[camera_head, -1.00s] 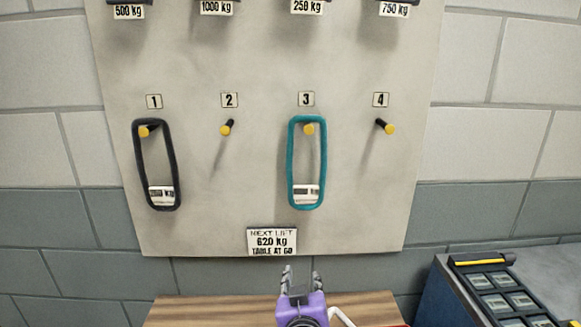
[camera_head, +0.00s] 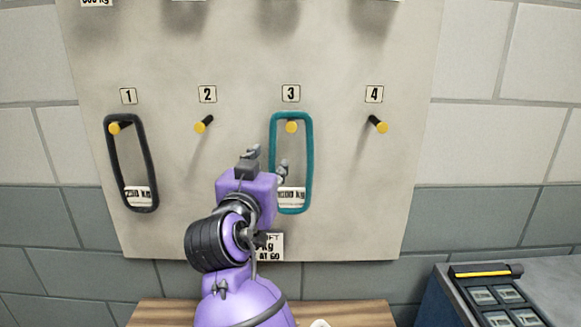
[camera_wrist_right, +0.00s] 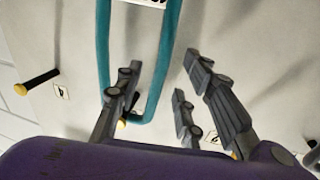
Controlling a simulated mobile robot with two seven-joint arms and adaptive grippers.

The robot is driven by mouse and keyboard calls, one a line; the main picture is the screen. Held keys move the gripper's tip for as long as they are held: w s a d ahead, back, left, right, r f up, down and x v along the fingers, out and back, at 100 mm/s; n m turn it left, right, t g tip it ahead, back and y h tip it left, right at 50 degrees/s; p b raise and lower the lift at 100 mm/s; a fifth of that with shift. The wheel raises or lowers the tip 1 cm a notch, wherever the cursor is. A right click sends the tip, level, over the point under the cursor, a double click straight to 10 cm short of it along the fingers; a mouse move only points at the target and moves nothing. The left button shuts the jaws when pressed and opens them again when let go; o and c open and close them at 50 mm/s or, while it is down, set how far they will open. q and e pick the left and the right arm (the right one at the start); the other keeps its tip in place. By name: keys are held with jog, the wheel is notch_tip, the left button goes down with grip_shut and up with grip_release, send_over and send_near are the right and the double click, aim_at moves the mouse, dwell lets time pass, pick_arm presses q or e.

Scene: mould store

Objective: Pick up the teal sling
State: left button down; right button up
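The teal sling (camera_head: 309,150) is a narrow upright loop hanging from yellow-tipped peg 3 (camera_head: 291,127), with a white label low on it. My right gripper (camera_head: 267,163) is at the sling's lower left in the head view, and a finger overlaps the label. In the right wrist view the sling (camera_wrist_right: 168,50) runs up from the peg. The gripper's fingers (camera_wrist_right: 160,75) are spread there, with one teal strand seen between them. I cannot tell whether they touch it. My left gripper is not in view.
A black sling (camera_head: 149,165) hangs on peg 1 (camera_head: 114,128). Peg 2 (camera_head: 201,127) and peg 4 (camera_head: 381,127) are bare. A sign (camera_head: 270,247) below is partly hidden by my arm. A wooden table top (camera_head: 350,313) and a tray of labelled items (camera_head: 495,295) lie below.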

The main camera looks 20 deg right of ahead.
aim_at(272, 162)
jog(key=x, duration=0.4)
jog(key=shift+d+p, duration=0.1)
jog(key=shift+p, duration=0.2)
grip_shut()
